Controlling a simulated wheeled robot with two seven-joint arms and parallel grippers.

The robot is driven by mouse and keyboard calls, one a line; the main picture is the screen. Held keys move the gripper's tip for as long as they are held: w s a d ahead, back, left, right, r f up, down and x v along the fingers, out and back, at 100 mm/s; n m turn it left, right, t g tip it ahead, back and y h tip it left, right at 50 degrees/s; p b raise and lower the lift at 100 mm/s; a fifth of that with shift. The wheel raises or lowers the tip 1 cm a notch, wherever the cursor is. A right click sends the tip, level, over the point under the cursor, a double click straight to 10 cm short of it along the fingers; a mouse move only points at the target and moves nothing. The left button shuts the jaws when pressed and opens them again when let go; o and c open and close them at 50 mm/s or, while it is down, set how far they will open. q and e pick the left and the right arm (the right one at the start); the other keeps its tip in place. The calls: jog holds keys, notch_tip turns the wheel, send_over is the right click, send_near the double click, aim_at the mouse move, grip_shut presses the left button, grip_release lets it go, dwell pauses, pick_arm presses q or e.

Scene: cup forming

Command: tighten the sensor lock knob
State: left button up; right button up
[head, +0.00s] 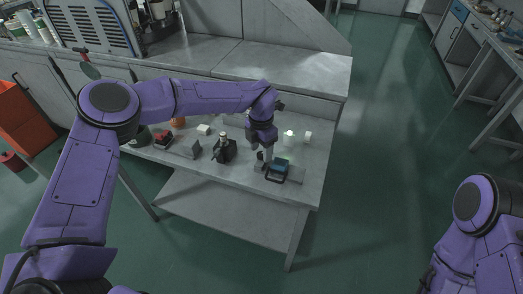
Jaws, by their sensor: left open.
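My left gripper (265,153) points down over the right half of the low grey table. It is open, with its fingertips just behind a dark block with a teal top (277,171); I cannot tell whether they touch it. A small black device with a pale top (224,148) stands to the left of the gripper. The sensor lock knob is too small to make out, and the gripper may hide it. My right arm shows at the right edge, but its gripper is not visible.
On the grey table (225,185) are a red and black item (163,140), a grey wedge (190,149) and white blocks (203,129), (308,137). A taller counter (290,65) stands behind. Green floor is free to the right.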

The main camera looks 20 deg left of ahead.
aim_at(261, 154)
pick_arm(q)
notch_tip(261, 154, up, 10)
jog(key=b, duration=0.2)
jog(key=shift+f, duration=0.15)
